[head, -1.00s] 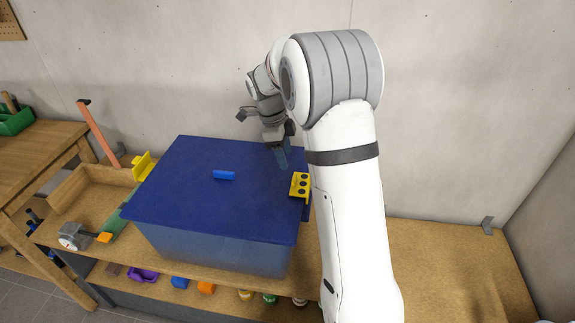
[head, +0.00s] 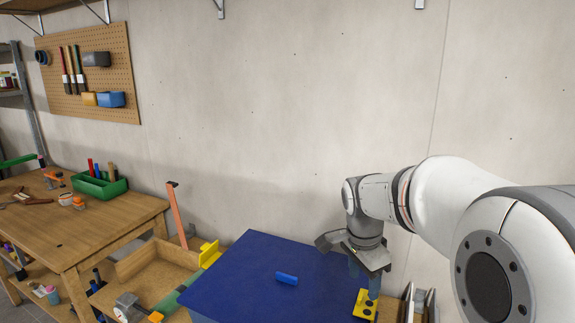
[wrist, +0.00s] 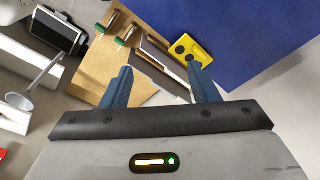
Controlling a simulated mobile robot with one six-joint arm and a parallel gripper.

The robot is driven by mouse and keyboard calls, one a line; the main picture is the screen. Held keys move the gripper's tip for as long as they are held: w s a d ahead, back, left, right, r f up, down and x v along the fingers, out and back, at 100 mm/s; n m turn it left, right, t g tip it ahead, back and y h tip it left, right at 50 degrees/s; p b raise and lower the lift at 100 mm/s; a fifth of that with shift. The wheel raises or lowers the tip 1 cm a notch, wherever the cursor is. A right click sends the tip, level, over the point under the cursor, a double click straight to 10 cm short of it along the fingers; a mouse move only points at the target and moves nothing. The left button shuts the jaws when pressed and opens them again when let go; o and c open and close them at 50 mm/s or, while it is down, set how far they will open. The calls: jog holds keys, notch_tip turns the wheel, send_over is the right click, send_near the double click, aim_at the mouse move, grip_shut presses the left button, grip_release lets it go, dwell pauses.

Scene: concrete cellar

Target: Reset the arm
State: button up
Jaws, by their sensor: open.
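My gripper (head: 363,282) is open and empty, pointing down near the right rear corner of the blue-lidded box (head: 245,270). In the wrist view, the two blue fingers of my gripper (wrist: 160,78) stand apart with nothing held between them. My white and grey arm reaches in from the right of the head view. A yellow piece with dark round holes (head: 365,304) is at the lid's right edge, close to the fingers. It also shows in the wrist view (wrist: 187,50), beside the blue lid (wrist: 255,40).
A blue handle (head: 287,278) sits on the lid. Left are a wooden tray (head: 150,266), an upright orange bar (head: 177,215) and a workbench (head: 110,220) with a green tool holder (head: 100,187). Long-handled tools (wrist: 128,38) lie beside the lid. The wall above the box is bare.

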jog(key=s+n+t, duration=0.1)
jog(key=s+n, duration=0.6)
jog(key=s, duration=0.2)
jog(key=s+a+f+n+t+y+b, duration=0.1)
jog(key=s+n, duration=0.6)
jog(key=s, duration=0.2)
jog(key=shift+a+f+t, duration=0.3)
jog(key=shift+t, duration=0.1)
jog(key=shift+c, duration=0.3)
